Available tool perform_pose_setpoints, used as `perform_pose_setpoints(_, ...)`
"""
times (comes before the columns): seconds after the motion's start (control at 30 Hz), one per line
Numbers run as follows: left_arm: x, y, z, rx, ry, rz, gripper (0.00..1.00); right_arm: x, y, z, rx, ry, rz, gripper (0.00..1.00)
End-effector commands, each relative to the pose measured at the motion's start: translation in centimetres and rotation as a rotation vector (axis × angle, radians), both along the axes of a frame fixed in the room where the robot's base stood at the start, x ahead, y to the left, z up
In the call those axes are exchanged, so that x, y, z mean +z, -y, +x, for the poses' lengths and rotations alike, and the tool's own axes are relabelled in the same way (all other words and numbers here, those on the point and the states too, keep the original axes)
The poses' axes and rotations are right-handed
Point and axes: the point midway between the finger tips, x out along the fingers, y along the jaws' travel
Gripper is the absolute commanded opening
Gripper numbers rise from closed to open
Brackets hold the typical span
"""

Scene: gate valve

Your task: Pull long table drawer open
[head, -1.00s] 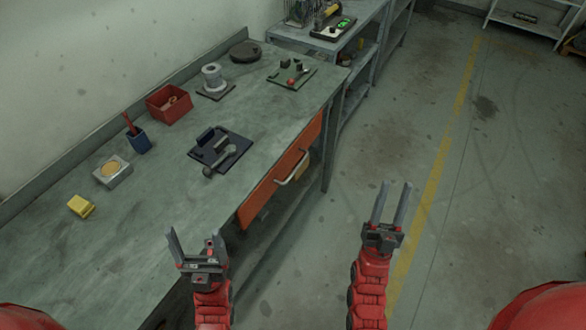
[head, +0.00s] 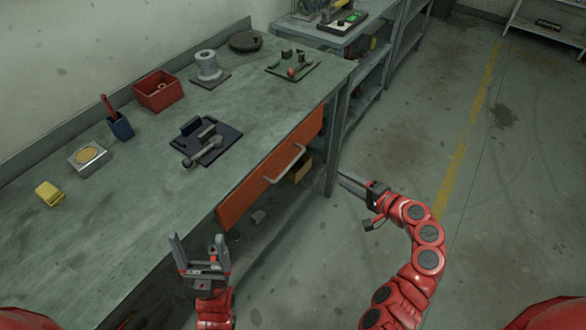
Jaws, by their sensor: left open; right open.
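The long table (head: 108,227) runs along the wall on the left. Its orange drawer (head: 245,198) sits in the front side, shut as far as I can tell, with a pale bar handle (head: 286,164) across its front. My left gripper (head: 199,246) is open and empty in front of the table's near part, left of and nearer than the drawer. My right gripper (head: 352,187) points left toward the table's far front leg, right of the handle and apart from it. Its fingers are partly seen, open, with nothing between them.
On the tabletop are a yellow block (head: 49,193), a blue cup (head: 120,127), a red bin (head: 158,91), a dark tray with tools (head: 207,146) and a green board (head: 293,64). The floor to the right is clear.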

Motion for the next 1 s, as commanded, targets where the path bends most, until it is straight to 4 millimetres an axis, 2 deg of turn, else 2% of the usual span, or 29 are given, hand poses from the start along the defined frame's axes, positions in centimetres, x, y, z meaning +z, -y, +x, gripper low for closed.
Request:
perform_pose_setpoints(0.03,-0.6,0.0,0.0,0.000,0.000,0.000,0.83,0.6,-0.6,-0.8,0.062,0.005,0.016,0.45)
perform_pose_setpoints(0.17,-0.9,0.0,0.0,0.000,0.000,0.000,0.83,1.9,-2.0,-2.8,0.187,0.009,0.039,0.45)
perform_pose_setpoints(0.33,-0.7,0.0,0.0,0.000,0.000,0.000,0.83,2.3,-3.1,-3.2,0.232,0.009,0.046,0.45)
perform_pose_setpoints(0.47,-0.3,0.0,0.0,0.000,0.000,0.000,0.83,2.0,-4.8,-2.2,0.236,0.007,0.047,0.45)
perform_pose_setpoints(0.8,1.0,0.0,0.0,0.000,0.000,0.000,0.83,0.4,-11.1,2.6,0.234,0.008,0.046,0.45)
perform_pose_setpoints(1.0,1.4,0.0,0.0,0.000,0.000,0.000,0.83,-0.4,-14.1,4.8,0.231,0.009,0.045,0.45)
